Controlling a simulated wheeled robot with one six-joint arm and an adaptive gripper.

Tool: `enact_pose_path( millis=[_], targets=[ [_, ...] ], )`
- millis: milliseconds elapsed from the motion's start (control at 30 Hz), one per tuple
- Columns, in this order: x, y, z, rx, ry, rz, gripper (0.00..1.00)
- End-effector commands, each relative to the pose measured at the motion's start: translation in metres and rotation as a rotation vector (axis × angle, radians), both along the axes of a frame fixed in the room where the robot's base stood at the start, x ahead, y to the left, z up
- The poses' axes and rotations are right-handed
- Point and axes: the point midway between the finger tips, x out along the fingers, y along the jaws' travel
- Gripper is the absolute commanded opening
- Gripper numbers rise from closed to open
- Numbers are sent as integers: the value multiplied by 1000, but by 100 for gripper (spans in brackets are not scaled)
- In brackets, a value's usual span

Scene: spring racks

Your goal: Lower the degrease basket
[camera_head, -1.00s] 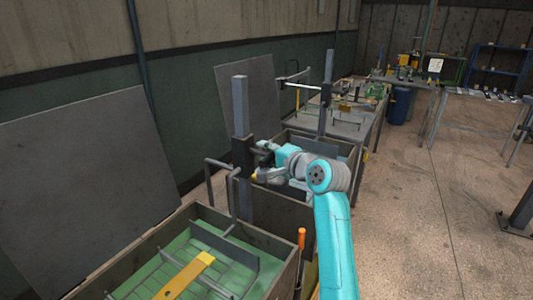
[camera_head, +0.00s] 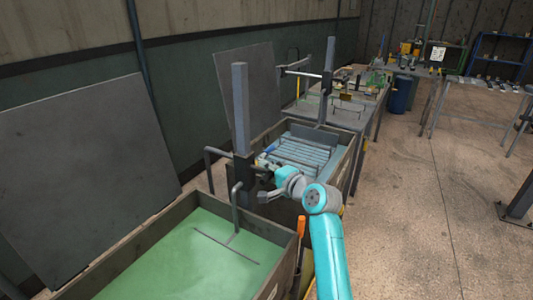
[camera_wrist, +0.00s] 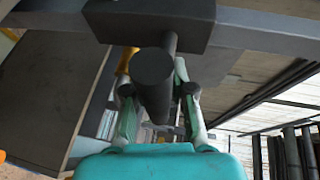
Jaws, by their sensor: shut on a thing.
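The near tank (camera_head: 277,270) holds green liquid (camera_head: 165,265). The degrease basket's body is hidden under it; only its thin hanger bar (camera_head: 225,246) shows at the surface, joined to a bent hanger rod (camera_head: 236,205). The rod runs up to a dark carriage (camera_head: 243,180) on the upright grey post (camera_head: 240,110). My gripper (camera_head: 263,164) is beside the carriage on its right. In the wrist view, my gripper (camera_wrist: 157,95) is shut around a dark round handle (camera_wrist: 153,80) that sticks out from a dark block (camera_wrist: 150,20).
A second tank (camera_head: 345,155) with bluish slats inside stands just behind, with its own post (camera_head: 328,75). An orange-handled tool (camera_head: 301,228) is at the near tank's right side. Grey panels (camera_head: 85,180) lean at the left wall.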

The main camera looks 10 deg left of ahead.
Motion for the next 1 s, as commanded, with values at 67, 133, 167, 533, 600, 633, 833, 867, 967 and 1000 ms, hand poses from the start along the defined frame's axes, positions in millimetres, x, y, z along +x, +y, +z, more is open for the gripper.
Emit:
enact_pose_path(
  millis=[67,133,167,533,600,633,833,867,967,1000],
  targets=[
    [-2,0,-25,-8,13,4,0],
    [-2,0,-36,-8,11,4,0],
    [-2,0,-40,-8,11,4,0],
    [-2,0,-68,-7,8,4,0],
    [-2,0,-69,-7,8,4,0],
    [-2,0,-69,-7,8,4,0],
    [-2,0,-70,-8,10,5,0],
    [-2,0,-70,-9,11,5,0],
    [-2,0,-70,-8,11,5,43],
    [-2,0,-70,-7,11,5,43]
  ],
)
